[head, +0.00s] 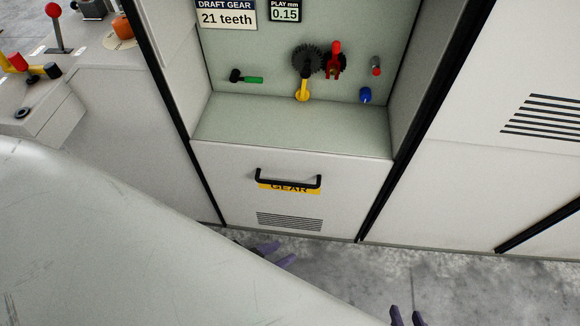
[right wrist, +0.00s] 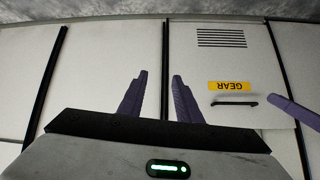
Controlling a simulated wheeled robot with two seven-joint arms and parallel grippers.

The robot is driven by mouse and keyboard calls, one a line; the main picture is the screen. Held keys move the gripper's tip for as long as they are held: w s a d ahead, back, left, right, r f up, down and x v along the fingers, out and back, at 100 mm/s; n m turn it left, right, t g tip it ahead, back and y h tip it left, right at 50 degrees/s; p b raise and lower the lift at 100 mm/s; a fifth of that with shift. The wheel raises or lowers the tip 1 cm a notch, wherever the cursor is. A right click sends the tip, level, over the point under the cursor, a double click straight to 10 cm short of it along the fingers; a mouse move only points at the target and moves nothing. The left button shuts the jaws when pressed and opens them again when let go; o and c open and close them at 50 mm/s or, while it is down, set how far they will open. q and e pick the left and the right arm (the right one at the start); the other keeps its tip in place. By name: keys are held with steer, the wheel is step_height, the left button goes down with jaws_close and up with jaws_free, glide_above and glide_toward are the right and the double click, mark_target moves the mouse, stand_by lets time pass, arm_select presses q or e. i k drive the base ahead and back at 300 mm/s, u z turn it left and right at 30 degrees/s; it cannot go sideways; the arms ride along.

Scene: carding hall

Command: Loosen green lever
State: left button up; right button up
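The green lever (head: 252,79) is a short green bar with a black end on its left, on the back wall of an open recess in the head view. My left gripper (head: 285,250) is low, in front of the cabinet near the floor, well below the lever. Its purple fingers are apart and empty; one shows at the right edge of the right wrist view (right wrist: 292,114). My right gripper (head: 407,310) is at the bottom edge of the head view, far from the lever. Its fingers are apart and empty in the right wrist view (right wrist: 160,74).
Right of the lever are dark gears (head: 307,62), a yellow lever (head: 303,90), a red lever (head: 336,60) and a blue knob (head: 365,95). A black handle (head: 288,182) juts from the panel below. A control console (head: 60,110) stands at left.

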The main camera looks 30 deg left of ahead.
mark_target(234, 77)
steer(key=z, duration=0.5)
steer(key=k, duration=0.2)
steer(key=u, duration=1.2)
steer(key=i, duration=0.5)
steer(key=k, duration=0.5)
steer(key=z, duration=0.8)
steer(key=i, duration=0.6)
steer(key=u, duration=0.35)
